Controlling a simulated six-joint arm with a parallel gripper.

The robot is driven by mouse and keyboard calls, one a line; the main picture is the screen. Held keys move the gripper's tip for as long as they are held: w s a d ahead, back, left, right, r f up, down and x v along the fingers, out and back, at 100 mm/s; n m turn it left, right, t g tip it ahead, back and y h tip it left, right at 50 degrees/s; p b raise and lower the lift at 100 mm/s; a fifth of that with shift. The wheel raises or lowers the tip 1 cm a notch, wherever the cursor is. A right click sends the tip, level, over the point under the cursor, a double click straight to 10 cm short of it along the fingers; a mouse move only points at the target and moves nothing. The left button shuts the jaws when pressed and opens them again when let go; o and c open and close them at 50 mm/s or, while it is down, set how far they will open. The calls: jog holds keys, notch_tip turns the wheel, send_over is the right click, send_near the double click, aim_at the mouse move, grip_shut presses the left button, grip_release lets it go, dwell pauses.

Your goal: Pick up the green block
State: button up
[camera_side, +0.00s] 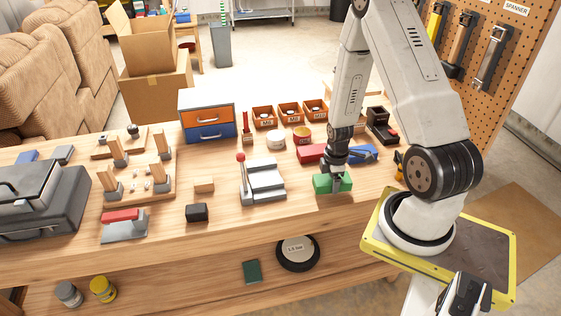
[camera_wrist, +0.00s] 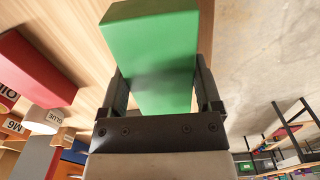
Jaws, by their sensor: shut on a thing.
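The green block (camera_side: 340,184) is near the front right of the wooden workbench in the side view. My gripper (camera_side: 335,182) comes down on it from above, with its fingers against the block's sides. In the wrist view the green block (camera_wrist: 150,55) fills the space between the two dark fingers of my gripper (camera_wrist: 162,90). The gripper is shut on it. I cannot tell whether the block touches the bench or is slightly above it.
A red block (camera_side: 312,152) and a blue piece (camera_side: 362,152) lie just behind. A grey stepped fixture with a red-knobbed lever (camera_side: 262,182) stands to the left. An orange and blue drawer box (camera_side: 208,116) and small parts bins (camera_side: 290,112) are farther back. Bare bench lies in front.

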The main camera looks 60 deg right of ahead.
aim_at(329, 178)
jog(key=shift+r, duration=3.65)
jog(key=shift+w, duration=0.1)
jog(key=shift+w+a+r, duration=0.15)
jog(key=shift+w+a, duration=0.1)
jog(key=shift+w, duration=0.15)
jog(key=w+a+r+m, duration=0.4)
jog(key=w+a, duration=0.3)
jog(key=a, duration=0.3)
jog(key=w+a+r+m, duration=0.3)
jog(key=w+a+r, duration=0.2)
jog(key=a, duration=0.6)
jog(key=shift+w+r+m, duration=0.15)
jog(key=shift+w+m, duration=0.25)
jog(key=shift+w, duration=0.8)
jog(key=shift+r, duration=0.1)
